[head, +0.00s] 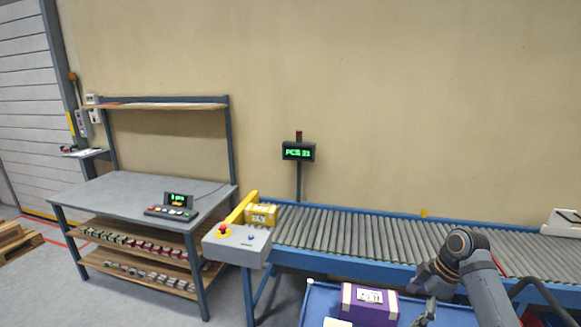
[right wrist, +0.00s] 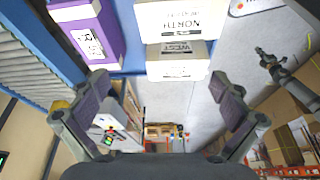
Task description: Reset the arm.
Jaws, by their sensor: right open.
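My right arm comes in at the lower right of the head view. Its gripper (head: 425,298) is beside the right end of a purple box with a white label (head: 362,313). In the right wrist view the right gripper (right wrist: 164,98) has its two fingers wide apart with nothing between them. The purple box (right wrist: 82,12) lies at the upper left there, apart from the fingers. My left gripper does not show in the head view.
A white box marked NORTH (right wrist: 182,18) and a greyish one marked WEST (right wrist: 177,61) lie beyond the right fingers. A grey workbench (head: 120,197) stands left.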

